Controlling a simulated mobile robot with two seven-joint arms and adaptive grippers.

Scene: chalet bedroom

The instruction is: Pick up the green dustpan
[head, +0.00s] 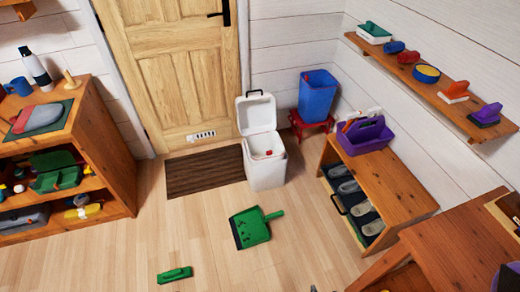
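The green dustpan (249,231) lies on the wooden floor near the middle of the head view. Its short handle points right and its wide dark-edged mouth faces left. A separate green brush or block (174,275) lies on the floor closer to me, to the left. Neither of my grippers shows in the head view.
An open white bin (266,172) and a dark doormat (205,172) are behind the dustpan, by the door. A wooden shoe bench (400,185) with a purple caddy (364,138) is to the right. A shelf unit (108,160) stands at the left. The floor around the dustpan is clear.

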